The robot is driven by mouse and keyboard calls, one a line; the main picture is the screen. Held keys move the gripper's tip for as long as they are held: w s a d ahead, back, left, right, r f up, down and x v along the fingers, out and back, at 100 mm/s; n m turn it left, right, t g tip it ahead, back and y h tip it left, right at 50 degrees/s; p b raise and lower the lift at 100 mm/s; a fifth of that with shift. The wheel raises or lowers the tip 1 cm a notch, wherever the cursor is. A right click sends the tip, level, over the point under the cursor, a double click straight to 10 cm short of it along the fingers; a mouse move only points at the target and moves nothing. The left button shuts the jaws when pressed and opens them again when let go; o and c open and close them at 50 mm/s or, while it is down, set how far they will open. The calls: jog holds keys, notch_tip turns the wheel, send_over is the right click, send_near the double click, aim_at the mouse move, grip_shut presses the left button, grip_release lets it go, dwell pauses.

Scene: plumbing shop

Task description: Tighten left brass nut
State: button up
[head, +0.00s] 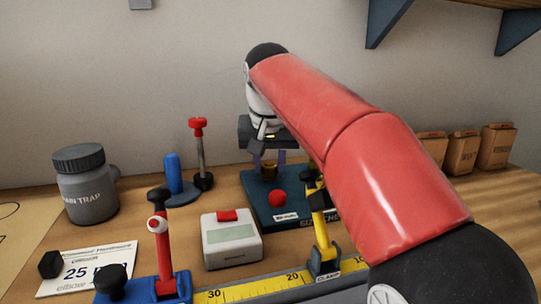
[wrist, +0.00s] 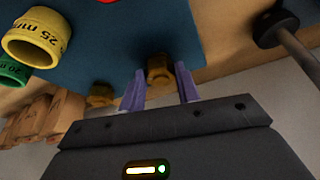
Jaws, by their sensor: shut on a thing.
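My gripper (head: 269,158) points down over a dark blue base plate (head: 257,213) at the back of the bench. Its two purple fingers (wrist: 160,88) are shut on a brass nut (wrist: 160,70), the left of two as seen from my head. This nut (head: 268,172) also shows between the fingers in the head view. Whether the held nut is fully seated cannot be told.
A red ball (head: 277,199) is at the plate. A yellow clamp (head: 321,225) stands in front, and a red-handled clamp (head: 163,240) to the left. A white box (head: 231,240), a grey jar (head: 86,185) and cardboard boxes (head: 464,150) stand around.

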jog(key=m+h, duration=0.1)
jog(key=m, duration=0.1)
jog(key=shift+a+m, duration=0.2)
jog(key=shift+m, duration=0.2)
jog(key=shift+w+a+m+g+h, duration=0.15)
jog(key=shift+m+h, duration=0.25)
jog(key=shift+m, duration=0.7)
jog(key=shift+s+m+g+h, duration=0.15)
jog(key=shift+m+h, duration=0.25)
jog(key=shift+m, duration=0.7)
jog(key=shift+w, duration=0.1)
jog(key=o, duration=1)
